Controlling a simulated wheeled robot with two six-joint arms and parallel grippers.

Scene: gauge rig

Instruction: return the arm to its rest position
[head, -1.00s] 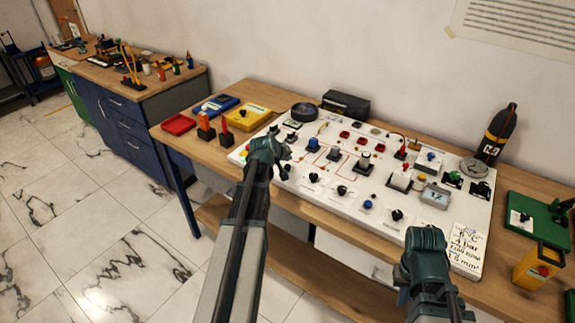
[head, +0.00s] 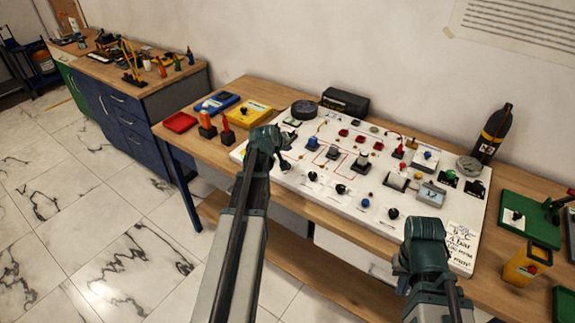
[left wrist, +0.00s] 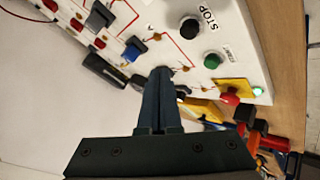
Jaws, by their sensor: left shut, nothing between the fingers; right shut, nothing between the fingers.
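My left gripper (head: 284,164) is over the left part of the white gauge panel (head: 375,222) in the head view. The left wrist view shows its two fingers (left wrist: 162,72) together, with nothing between them. They point at the panel near a green START button (left wrist: 212,61) and a black STOP button (left wrist: 189,28); I cannot tell the exact gap. My right gripper (head: 424,232) is at the panel's front right, beside the handwritten note (head: 461,245). My own wrist mostly hides its fingers. It carries nothing that I can see.
A black bottle (head: 494,133) and a dark box (head: 345,102) stand behind the panel. A red tray (head: 180,122) and a yellow case (head: 250,113) lie to the left. A green fixture (head: 528,218) and a yellow block (head: 527,264) are at the right. The floor at the left is clear.

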